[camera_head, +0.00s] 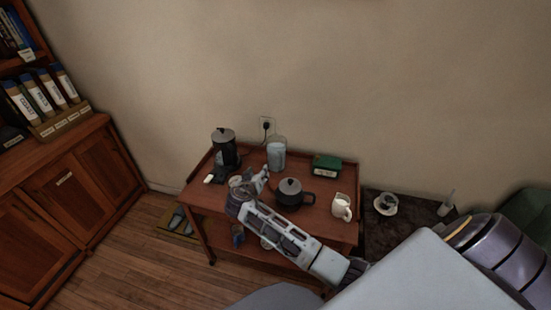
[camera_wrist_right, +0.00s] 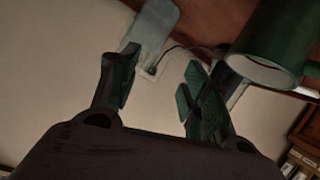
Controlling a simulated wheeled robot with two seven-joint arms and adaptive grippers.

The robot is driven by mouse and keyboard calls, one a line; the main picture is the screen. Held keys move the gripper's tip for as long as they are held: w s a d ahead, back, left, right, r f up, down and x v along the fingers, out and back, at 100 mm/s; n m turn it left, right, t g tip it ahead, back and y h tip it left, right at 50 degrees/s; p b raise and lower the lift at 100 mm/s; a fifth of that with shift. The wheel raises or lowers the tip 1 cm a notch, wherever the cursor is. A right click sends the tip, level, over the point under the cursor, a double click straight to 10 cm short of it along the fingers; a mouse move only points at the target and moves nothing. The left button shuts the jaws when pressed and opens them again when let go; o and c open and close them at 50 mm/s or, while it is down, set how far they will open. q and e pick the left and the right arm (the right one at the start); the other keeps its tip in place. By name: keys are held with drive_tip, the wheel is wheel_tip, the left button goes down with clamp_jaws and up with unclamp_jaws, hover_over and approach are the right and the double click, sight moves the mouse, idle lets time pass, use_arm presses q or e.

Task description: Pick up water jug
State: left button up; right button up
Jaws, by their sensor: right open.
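The water jug (camera_head: 276,155) is a clear, pale container standing upright at the back of the wooden trolley, near the wall socket. In the right wrist view, which is upside down, a pale see-through shape (camera_wrist_right: 153,28) that looks like the jug shows beyond the fingers. My right gripper (camera_head: 262,180) is just in front of the jug and slightly left of it in the head view. Its fingers (camera_wrist_right: 155,85) are apart with nothing between them. Whether a finger touches the jug cannot be told. My left gripper is not in view.
A dark teapot (camera_head: 290,193), white pitcher (camera_head: 342,207) and green box (camera_head: 327,164) share the trolley (camera_head: 215,201). A wall socket (camera_head: 266,124) is behind.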

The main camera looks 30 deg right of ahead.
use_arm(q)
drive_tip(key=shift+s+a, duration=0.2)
use_arm(e)
drive_tip(key=s+m, duration=0.1)
drive_tip(key=d+m+g+h, duration=0.1)
drive_tip(key=m, duration=0.1)
drive_tip(key=s+d+m, duration=0.1)
drive_tip(key=m, duration=0.1)
drive_tip(key=shift+s+g+h, duration=0.3)
